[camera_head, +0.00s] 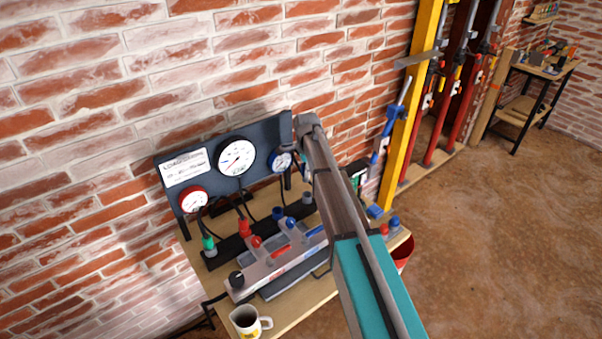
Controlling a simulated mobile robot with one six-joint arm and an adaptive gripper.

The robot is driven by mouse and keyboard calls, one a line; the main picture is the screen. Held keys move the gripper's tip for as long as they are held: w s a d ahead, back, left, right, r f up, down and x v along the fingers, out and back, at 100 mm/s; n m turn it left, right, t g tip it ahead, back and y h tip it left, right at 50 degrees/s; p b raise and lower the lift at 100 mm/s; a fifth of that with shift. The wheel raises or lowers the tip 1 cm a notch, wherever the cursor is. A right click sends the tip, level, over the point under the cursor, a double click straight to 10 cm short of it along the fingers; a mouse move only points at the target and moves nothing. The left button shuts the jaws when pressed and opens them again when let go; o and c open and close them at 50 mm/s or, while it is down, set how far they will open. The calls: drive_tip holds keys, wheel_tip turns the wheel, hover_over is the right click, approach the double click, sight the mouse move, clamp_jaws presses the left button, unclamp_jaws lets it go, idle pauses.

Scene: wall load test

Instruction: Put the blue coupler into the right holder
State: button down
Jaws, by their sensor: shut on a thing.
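My arm reaches from the bottom right up to a joint near the gauge panel. My gripper is not visible; the arm links cover the space where it may be. A black rail (232,246) runs along the bench below the panel, with a green coupler (209,245) at its left end and a red one (245,228) further right. A small blue piece (278,213) shows further right on the rail. A grey-blue piece (307,198) shows near the rail's right end, beside my arm. I cannot tell which is the blue coupler, and the right holder cannot be made out clearly.
A dark panel (207,200) carries a large gauge (236,157), a red-rimmed gauge (193,200) and a blue-rimmed gauge (281,161). Black hoses hang below. A grey valve block (268,268) and a mug (246,322) stand in front. A blue part (394,222) lies right of my arm.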

drive_tip(key=shift+w, duration=0.1)
idle(0.3)
drive_tip(key=shift+w+d, duration=0.25)
drive_tip(key=shift+w, duration=0.35)
drive_tip(key=shift+w+d, duration=0.2)
drive_tip(key=shift+w, duration=0.35)
wheel_tip(320, 180, down, 6)
drive_tip(key=b, duration=0.6)
drive_tip(key=shift+f, duration=0.25)
idle(0.6)
drive_tip(key=shift+f+b, duration=2.15)
drive_tip(key=shift+b, duration=0.3)
idle(2.3)
